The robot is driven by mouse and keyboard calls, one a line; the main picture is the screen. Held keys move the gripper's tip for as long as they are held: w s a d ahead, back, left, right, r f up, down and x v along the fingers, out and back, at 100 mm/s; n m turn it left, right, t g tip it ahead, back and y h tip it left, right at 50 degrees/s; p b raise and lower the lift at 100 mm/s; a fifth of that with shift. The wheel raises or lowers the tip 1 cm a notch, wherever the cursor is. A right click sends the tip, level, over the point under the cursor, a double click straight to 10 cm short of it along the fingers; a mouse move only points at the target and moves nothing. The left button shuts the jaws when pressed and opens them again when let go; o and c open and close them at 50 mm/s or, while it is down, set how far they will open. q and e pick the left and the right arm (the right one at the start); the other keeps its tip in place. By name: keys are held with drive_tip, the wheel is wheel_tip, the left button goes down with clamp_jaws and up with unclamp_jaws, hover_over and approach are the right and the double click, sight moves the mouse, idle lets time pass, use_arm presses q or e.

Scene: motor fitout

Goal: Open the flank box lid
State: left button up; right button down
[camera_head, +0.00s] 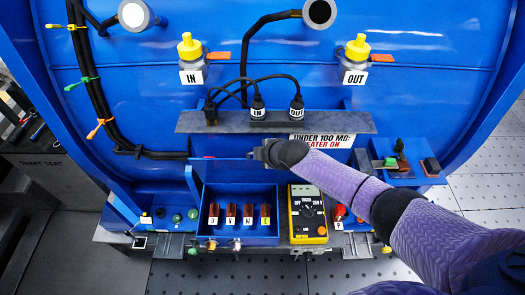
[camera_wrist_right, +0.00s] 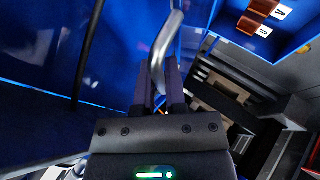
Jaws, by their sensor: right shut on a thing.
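The blue flank box (camera_head: 240,238) stands open below the grey shelf, with several brown terminals (camera_head: 231,216) visible inside. A blue panel that looks like its lid (camera_head: 225,172) stands raised at the back and left of the box. Its exact angle is hard to tell. My right gripper (camera_head: 258,152) is at the panel's upper right edge, above the box. In the right wrist view, the right gripper's fingers (camera_wrist_right: 162,88) are shut on a bent metal handle (camera_wrist_right: 165,42). My left gripper is in neither view.
A yellow meter (camera_head: 307,214) stands close to the right of the box. The grey shelf (camera_head: 210,122) with cable plugs is just above my right gripper. Black cables (camera_head: 98,90) run down the left. A small blue tray (camera_head: 405,170) is at the right.

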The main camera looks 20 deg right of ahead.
drive_tip(key=c, duration=0.7)
unclamp_jaws()
drive_tip(key=p+v, duration=0.3)
drive_tip(key=v, duration=0.7)
